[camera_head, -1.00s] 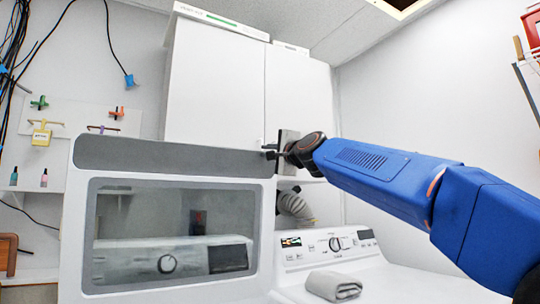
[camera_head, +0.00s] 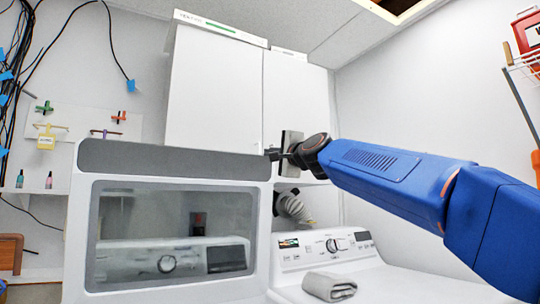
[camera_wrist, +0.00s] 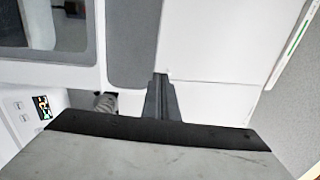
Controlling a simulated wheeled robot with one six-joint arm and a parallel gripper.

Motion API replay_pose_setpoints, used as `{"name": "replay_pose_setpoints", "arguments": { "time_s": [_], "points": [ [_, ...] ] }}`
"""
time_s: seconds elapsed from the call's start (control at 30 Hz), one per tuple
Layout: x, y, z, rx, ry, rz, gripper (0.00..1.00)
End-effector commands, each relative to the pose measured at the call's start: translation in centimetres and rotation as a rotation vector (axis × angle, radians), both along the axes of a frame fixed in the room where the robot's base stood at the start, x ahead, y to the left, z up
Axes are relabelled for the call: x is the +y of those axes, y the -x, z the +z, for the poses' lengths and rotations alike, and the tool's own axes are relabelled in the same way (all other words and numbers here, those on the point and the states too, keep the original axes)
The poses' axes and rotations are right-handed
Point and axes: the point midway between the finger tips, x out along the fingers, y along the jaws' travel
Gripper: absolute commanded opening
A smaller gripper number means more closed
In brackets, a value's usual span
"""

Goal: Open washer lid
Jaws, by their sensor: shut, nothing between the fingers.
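The washer lid (camera_head: 180,162) stands raised, near upright, at the left in the head view. It has a white frame, a grey top band and a large glass window showing a reflected control panel. In the wrist view its windowed side (camera_wrist: 55,55) fills the upper left. My gripper (camera_head: 272,153) is at the lid's upper right corner, its fingers shut and empty. I cannot tell whether they touch the lid. In the wrist view the shut fingers (camera_wrist: 161,85) point up, right of the lid's frame. The washer's tub is hidden behind the lid.
A white machine with a control panel (camera_head: 325,245) stands at the right, with a folded grey towel (camera_head: 329,286) on top. White cabinets (camera_head: 215,90) hang behind my gripper. A grey hose (camera_head: 292,206) shows below it. A wire rack is at the right edge.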

Motion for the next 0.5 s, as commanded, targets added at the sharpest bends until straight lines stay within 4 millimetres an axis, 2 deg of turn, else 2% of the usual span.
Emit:
{"name": "replay_pose_setpoints", "arguments": {
  "time_s": [0.5],
  "points": [
    [-3.9,6.5,-0.6,-0.001,0.000,0.001,0.00]
  ]
}}
